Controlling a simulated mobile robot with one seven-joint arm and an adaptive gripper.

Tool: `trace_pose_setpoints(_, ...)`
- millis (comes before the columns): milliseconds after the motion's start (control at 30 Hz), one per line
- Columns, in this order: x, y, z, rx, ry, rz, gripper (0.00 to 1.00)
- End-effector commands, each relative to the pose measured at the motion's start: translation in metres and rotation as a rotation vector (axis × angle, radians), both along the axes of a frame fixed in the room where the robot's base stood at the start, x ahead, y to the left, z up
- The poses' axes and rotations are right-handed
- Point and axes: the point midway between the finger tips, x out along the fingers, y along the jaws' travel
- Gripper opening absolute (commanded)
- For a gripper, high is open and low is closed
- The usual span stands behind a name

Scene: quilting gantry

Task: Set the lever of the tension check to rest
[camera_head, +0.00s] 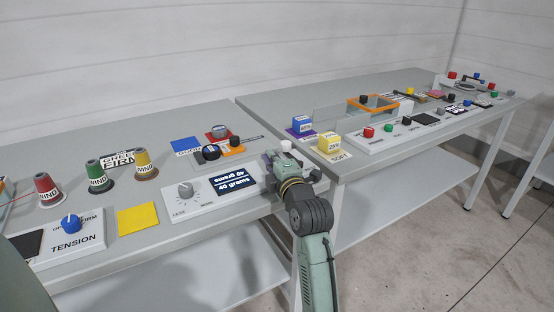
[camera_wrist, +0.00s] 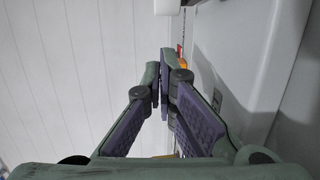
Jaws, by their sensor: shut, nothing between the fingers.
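A white box with a grey dial (camera_head: 186,190) and a dark display (camera_head: 231,182) reading "40 grams" stands near the front edge of the left table; it looks like the tension check. Its right end is partly hidden by my arm, and I cannot make out its lever or the lever's setting. My gripper (camera_head: 285,156) is over that right end in the head view. In the wrist view my gripper (camera_wrist: 163,72) has its fingertips together with nothing between them. A white piece (camera_wrist: 167,6) shows just beyond the fingertips at the top edge; I cannot tell what it is.
A box marked TENSION (camera_head: 78,243) with a blue knob and several thread cones stand on the left. A yellow pad (camera_head: 138,218) lies beside the display box. Blue (camera_head: 302,124) and yellow (camera_head: 329,143) blocks stand on the right table, near a long white button panel (camera_head: 430,122).

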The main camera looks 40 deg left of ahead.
Motion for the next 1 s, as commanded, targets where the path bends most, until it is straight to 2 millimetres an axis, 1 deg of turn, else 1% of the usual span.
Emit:
trace_pose_setpoints(33,-0.003,0.003,-0.001,-0.001,-0.001,0.002,0.0)
trace_pose_setpoints(100,-0.017,-0.016,-0.003,0.003,-0.002,-0.001,0.0)
trace_pose_setpoints(300,-0.047,-0.048,-0.003,0.001,0.0,0.001,0.0)
trace_pose_setpoints(500,-0.065,-0.067,-0.002,0.0,0.001,0.003,0.0)
trace_pose_setpoints(767,-0.07,-0.072,-0.001,-0.001,0.002,0.005,0.0)
trace_pose_setpoints(867,-0.073,-0.069,0.005,0.019,0.004,0.008,0.0)
trace_pose_setpoints(967,-0.086,-0.06,0.031,0.128,0.025,0.029,0.0)
trace_pose_setpoints(1000,-0.095,-0.055,0.049,0.201,0.039,0.046,0.0)
